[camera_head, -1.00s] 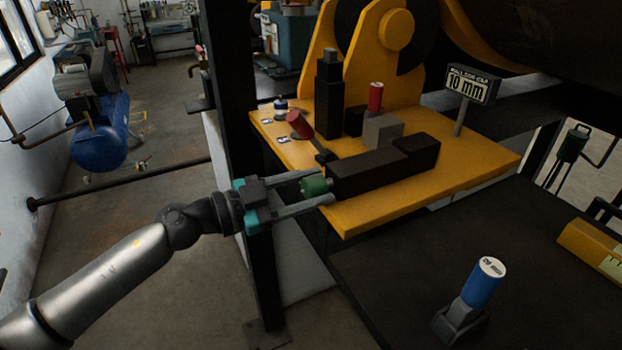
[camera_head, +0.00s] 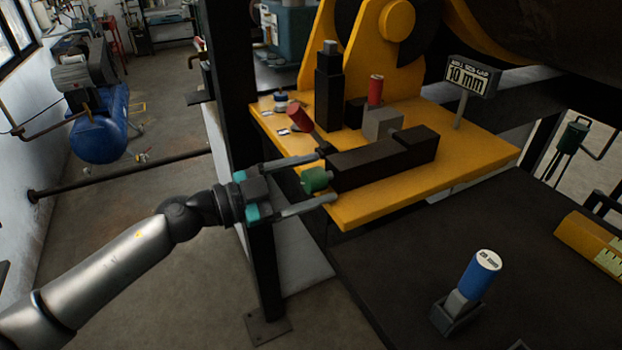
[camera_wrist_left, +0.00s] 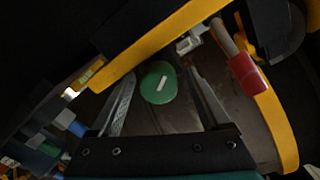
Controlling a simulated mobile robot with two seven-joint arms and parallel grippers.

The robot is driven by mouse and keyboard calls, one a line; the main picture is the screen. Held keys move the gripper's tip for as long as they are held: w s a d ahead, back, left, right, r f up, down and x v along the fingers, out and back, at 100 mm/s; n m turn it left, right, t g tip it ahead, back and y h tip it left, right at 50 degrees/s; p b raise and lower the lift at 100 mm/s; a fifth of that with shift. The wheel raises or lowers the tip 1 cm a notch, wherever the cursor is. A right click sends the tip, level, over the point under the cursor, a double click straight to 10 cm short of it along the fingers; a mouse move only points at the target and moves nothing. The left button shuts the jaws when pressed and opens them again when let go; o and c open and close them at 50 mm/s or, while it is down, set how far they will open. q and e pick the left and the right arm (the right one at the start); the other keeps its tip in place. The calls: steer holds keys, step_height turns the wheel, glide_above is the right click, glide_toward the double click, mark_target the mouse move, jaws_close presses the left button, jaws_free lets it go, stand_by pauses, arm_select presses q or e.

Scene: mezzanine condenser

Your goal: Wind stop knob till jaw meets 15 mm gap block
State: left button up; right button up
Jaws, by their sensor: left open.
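The green stop knob (camera_head: 315,180) sticks out of the left end of a dark block-shaped body (camera_head: 370,167) on the yellow plate. My left gripper (camera_head: 326,177) is open, with one finger on each side of the knob. In the left wrist view, the knob (camera_wrist_left: 165,90) shows a white mark on its face, with gaps to both fingers. A red-capped piece (camera_head: 376,88) stands behind a grey block (camera_head: 383,124); I cannot read a size on it. The jaw's contact with any block cannot be told. My right gripper is not in view.
A red-handled lever (camera_head: 300,117) rises behind the knob and also shows in the left wrist view (camera_wrist_left: 246,74). A sign (camera_head: 470,80) reads 10 mm. A blue-handled block (camera_head: 481,276) stands in a holder on the dark table (camera_head: 400,270). A dark post (camera_head: 232,100) stands behind my arm.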

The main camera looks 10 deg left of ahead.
arm_select(q)
steer(key=shift+f, duration=0.1)
stand_by(0.3)
steer(key=shift+n+b, duration=1.7)
steer(key=shift+n, duration=0.3)
steer(key=b+v, duration=0.3)
steer(key=v, duration=1.2)
steer(key=w+a+f+n+t+y+b, duration=0.1)
steer(key=w+a+f+n+t+y, duration=0.1)
steer(key=a+f, duration=0.5)
steer(key=w+a+f+n+t+y+b, duration=0.1)
steer(key=w+a+f+n+t+y, duration=0.2)
steer(key=a+f+n+y, duration=0.4)
steer(key=shift+a+f+t+y+b, duration=0.4)
steer(key=shift+a+f, duration=0.1)
steer(key=shift+f, duration=3.2)
